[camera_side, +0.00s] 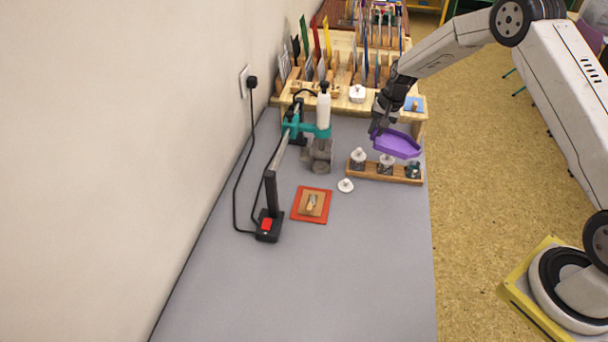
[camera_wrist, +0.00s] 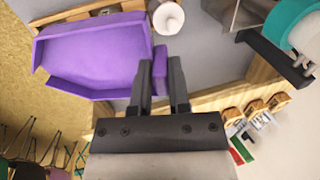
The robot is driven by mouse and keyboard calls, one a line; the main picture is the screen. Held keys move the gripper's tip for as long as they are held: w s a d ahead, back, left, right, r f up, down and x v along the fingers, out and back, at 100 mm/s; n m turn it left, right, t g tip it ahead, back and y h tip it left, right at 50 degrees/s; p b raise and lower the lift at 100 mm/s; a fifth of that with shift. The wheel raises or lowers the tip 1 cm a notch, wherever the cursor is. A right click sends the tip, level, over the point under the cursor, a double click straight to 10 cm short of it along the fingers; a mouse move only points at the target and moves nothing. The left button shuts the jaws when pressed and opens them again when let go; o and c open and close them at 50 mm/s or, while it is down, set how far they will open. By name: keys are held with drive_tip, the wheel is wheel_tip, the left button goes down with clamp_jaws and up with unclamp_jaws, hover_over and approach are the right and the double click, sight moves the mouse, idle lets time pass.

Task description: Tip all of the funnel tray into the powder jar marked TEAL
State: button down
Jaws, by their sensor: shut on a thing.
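My gripper (camera_side: 378,131) is shut on the end tab of the purple funnel tray (camera_side: 397,145) and holds it above the wooden jar rack (camera_side: 383,175). In the wrist view, the tray (camera_wrist: 95,58) extends left from my fingers (camera_wrist: 161,80); no powder can be made out in it. The rack holds a left jar (camera_side: 358,160) and a middle jar (camera_side: 386,165), both with white tops, and a right jar (camera_side: 413,171) that looks dark teal, with no white lid visible. The tray hangs just above the middle and right jars. Jar markings are too small to read.
A loose white lid (camera_side: 345,185) lies on the grey table (camera_side: 310,285) left of the rack. A teal-collared stand (camera_side: 322,130) and a red-edged mat (camera_side: 298,213) are farther left. A wooden organiser (camera_side: 345,98) stands behind. The front table is clear.

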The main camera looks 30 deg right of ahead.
drive_tip(key=shift+w+a, duration=0.15)
drive_tip(key=shift+w+a+r+g+h, duration=0.15)
drive_tip(key=shift+w+g+h, duration=0.05)
drive_tip(key=shift+g+h, duration=0.3)
drive_tip(key=shift+w+a+r+g+h, duration=0.15)
drive_tip(key=shift+g+h, duration=0.35)
